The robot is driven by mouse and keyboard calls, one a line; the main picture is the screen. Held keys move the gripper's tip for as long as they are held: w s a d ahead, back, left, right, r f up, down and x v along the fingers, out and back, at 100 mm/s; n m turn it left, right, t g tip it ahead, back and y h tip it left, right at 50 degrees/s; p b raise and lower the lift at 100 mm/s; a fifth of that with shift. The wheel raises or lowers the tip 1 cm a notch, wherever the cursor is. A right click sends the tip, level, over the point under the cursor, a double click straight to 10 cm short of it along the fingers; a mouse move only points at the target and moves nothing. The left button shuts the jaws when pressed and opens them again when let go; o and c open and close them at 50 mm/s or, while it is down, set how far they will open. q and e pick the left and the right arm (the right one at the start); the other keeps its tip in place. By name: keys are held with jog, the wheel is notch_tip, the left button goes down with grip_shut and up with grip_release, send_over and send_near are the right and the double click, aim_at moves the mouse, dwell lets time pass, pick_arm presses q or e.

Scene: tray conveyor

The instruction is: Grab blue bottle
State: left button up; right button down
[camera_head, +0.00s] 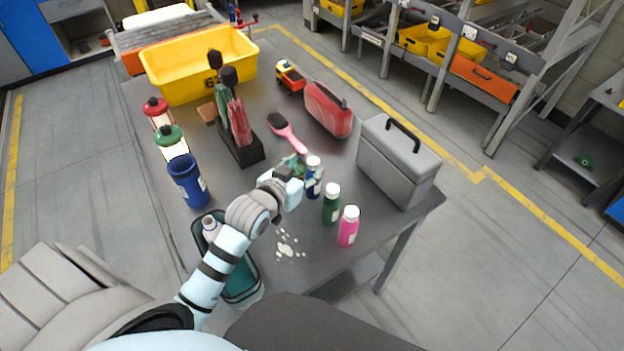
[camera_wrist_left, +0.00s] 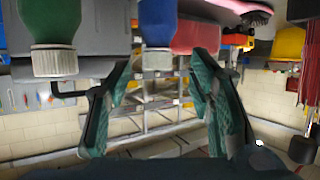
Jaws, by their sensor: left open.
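The blue bottle (camera_head: 314,186) with a white cap stands upright on the dark table, in a row with a green bottle (camera_head: 331,207) and a pink bottle (camera_head: 348,229). My left gripper (camera_head: 301,169) is right beside it, on its left, and partly covers it. In the left wrist view, which looks upside down, the blue bottle (camera_wrist_left: 158,22) lines up with the gap between the green fingers of my left gripper (camera_wrist_left: 163,68). The fingers are apart with nothing clamped. I cannot tell whether either touches the bottle. The green bottle (camera_wrist_left: 47,25) is at the left there. My right gripper is not in view.
A grey toolbox (camera_head: 395,165) stands right of the bottles. A red case (camera_head: 328,110), pink brush (camera_head: 288,133) and dark holder (camera_head: 240,150) lie beyond. A blue cup (camera_head: 187,182) and teal tray (camera_head: 243,285) are on the left. White bits (camera_head: 287,245) lie near the front.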

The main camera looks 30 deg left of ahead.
aim_at(311, 164)
pick_arm(q)
jog(key=x, duration=0.5)
jog(key=shift+d, duration=0.1)
jog(key=shift+s+r, duration=0.15)
jog(key=shift+r, duration=0.05)
jog(key=shift+s, duration=0.1)
jog(key=shift+c, duration=1.4)
jog(key=c, duration=0.3)
grip_shut()
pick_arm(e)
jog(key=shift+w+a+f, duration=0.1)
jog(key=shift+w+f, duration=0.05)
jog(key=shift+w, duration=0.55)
